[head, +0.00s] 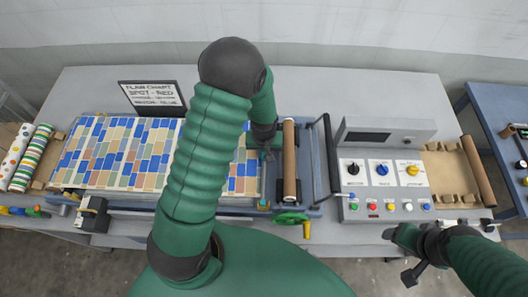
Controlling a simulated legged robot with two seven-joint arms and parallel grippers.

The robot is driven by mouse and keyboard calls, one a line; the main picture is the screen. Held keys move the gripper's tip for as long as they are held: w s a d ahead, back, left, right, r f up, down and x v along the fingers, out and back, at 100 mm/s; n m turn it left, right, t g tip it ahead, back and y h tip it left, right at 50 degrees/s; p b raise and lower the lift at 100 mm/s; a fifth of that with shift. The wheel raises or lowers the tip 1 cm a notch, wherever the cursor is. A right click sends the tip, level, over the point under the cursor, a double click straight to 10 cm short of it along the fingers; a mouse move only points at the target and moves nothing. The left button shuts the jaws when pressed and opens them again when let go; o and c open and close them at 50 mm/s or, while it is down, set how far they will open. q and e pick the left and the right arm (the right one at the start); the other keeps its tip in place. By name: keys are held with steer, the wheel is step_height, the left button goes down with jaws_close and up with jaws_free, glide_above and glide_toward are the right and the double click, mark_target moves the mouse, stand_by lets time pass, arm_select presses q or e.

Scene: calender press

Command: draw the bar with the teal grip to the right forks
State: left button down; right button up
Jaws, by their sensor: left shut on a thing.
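My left gripper (267,153) is over the press, beside the right end of the tile-patterned sheet (120,150). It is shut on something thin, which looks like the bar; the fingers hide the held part. A small teal grip (264,203) shows at the near end of that bar line, at the sheet's right edge. A brown roller (290,160) lies front to back just right of the gripper. The right forks cannot be clearly made out. My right gripper (412,262) is low at the front right, off the table's front edge; its jaws are unclear.
A green handwheel (290,218) with a yellow handle sits at the press front. A black bar handle (327,155) stands beside the control panel (383,185). A tan rack (446,172) is farther right. A sign (152,97) stands behind; patterned rolls (32,157) lie left.

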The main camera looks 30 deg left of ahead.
arm_select(q)
steer(key=shift+d+f, duration=0.15)
steer(key=shift+f, duration=0.1)
steer(key=shift+d, duration=0.25)
steer(key=shift+s+f+b, duration=0.1)
steer(key=shift+f+b, duration=0.1)
steer(key=shift+b, duration=0.2)
arm_select(e)
steer(key=shift+d+f, duration=0.5)
steer(key=shift+d, duration=0.05)
arm_select(q)
steer(key=shift+a+f, duration=0.2)
steer(key=shift+a, duration=0.1)
arm_select(e)
steer(key=shift+w+a+f, duration=0.1)
steer(key=shift+a, duration=0.2)
arm_select(q)
steer(key=c, duration=1.3)
jaws_free()
steer(key=shift+d, duration=0.2)
arm_select(e)
steer(key=shift+d, duration=0.2)
arm_select(q)
steer(key=shift+o, duration=0.2)
